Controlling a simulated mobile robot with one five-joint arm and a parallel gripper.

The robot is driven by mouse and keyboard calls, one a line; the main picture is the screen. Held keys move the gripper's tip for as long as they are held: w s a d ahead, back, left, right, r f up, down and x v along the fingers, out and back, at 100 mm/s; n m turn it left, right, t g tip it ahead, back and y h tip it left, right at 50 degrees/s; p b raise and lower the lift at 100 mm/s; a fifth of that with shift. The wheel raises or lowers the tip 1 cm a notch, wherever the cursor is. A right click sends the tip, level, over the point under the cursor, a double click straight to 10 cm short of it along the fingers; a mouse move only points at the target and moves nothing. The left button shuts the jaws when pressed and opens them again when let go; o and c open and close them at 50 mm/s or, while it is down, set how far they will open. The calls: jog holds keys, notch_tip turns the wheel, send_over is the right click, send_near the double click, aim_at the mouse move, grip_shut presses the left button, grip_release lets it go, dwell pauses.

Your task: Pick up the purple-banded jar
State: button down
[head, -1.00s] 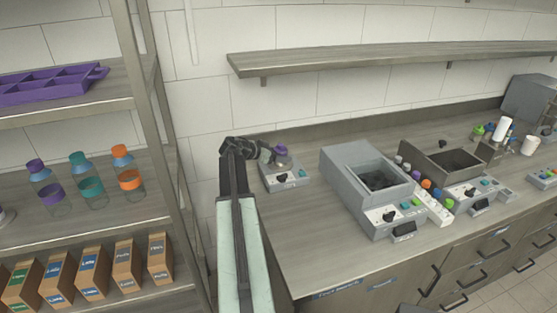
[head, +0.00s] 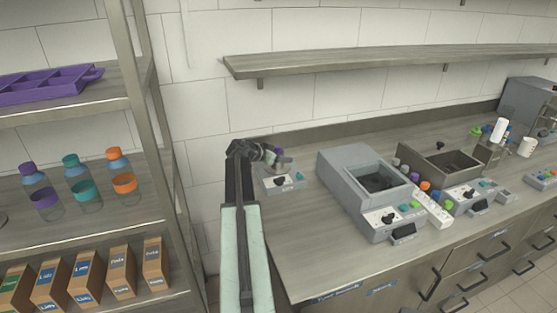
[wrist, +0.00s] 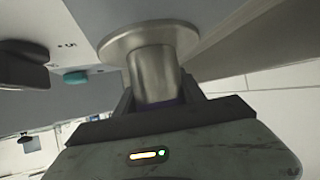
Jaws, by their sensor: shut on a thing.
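My gripper (head: 267,153) is at the small grey device at the left end of the counter. In the wrist view my gripper (wrist: 157,98) is shut, with its fingers on either side of the lower end of a metal cylinder (wrist: 153,72) with a wide flange. In the head view the metal part (head: 284,163) shows beside the gripper. A clear bottle with a purple cap and band (head: 43,198) stands on the left shelf.
The small device (head: 283,181) has a dark knob and a teal button. A larger grey machine (head: 345,178) stands to its right, with more equipment beyond. A shelf rack (head: 165,130) is at left, and a wall shelf (head: 380,63) hangs above the counter.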

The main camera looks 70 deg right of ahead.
jog(key=shift+r, duration=0.15)
notch_tip(320, 180, up, 4)
jog(key=p, duration=0.3)
jog(key=shift+f+p, duration=0.2)
jog(key=shift+p, duration=0.2)
jog(key=s+a+r+p, duration=0.1)
jog(key=s+a, duration=0.9)
jog(key=s, duration=0.2)
jog(key=shift+s, duration=0.3)
